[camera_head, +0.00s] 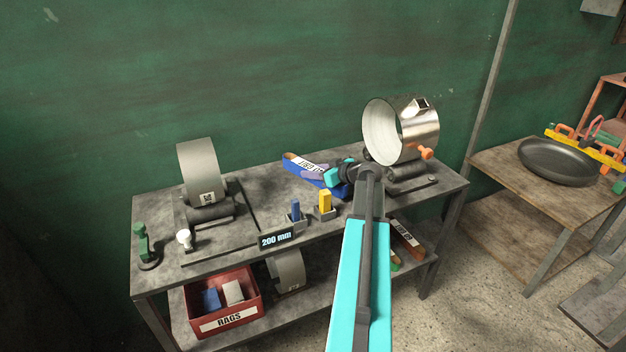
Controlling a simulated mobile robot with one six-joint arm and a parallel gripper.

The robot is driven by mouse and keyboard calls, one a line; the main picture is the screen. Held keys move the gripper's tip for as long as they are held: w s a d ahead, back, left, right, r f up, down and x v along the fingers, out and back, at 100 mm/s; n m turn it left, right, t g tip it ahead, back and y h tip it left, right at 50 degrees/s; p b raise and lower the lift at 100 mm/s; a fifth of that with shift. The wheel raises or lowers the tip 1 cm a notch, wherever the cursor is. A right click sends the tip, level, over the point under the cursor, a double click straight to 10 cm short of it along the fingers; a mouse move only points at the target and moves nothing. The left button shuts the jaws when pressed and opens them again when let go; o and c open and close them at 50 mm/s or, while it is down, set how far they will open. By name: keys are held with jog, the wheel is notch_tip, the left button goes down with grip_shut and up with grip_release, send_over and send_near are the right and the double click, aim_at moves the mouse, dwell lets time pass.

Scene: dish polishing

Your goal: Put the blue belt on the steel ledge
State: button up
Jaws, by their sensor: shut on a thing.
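The blue belt (296,163), a flat blue band with a white printed label, is at the back of the grey metal bench, left of the big steel ring. My gripper (328,178), with teal fingers, is shut on it near its right part. The wrist hides part of the belt, and I cannot tell whether the belt touches the bench top. No surface is marked as the steel ledge; the grey bench top (265,195) and its lower shelf (325,285) are the metal surfaces near the belt.
A shiny steel ring (420,130) rests on rollers to the right, close to my wrist. A dull grey ring (198,170) stands at left. Blue (295,211) and yellow (325,203) blocks sit in front. A red RAGS bin (222,303) is below. A wooden table (500,185) holds a dark pan.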

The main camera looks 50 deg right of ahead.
jog(key=shift+f, duration=1.6)
jog(key=o, duration=1.2)
jog(key=shift+f, duration=0.15)
jog(key=v, duration=1.2)
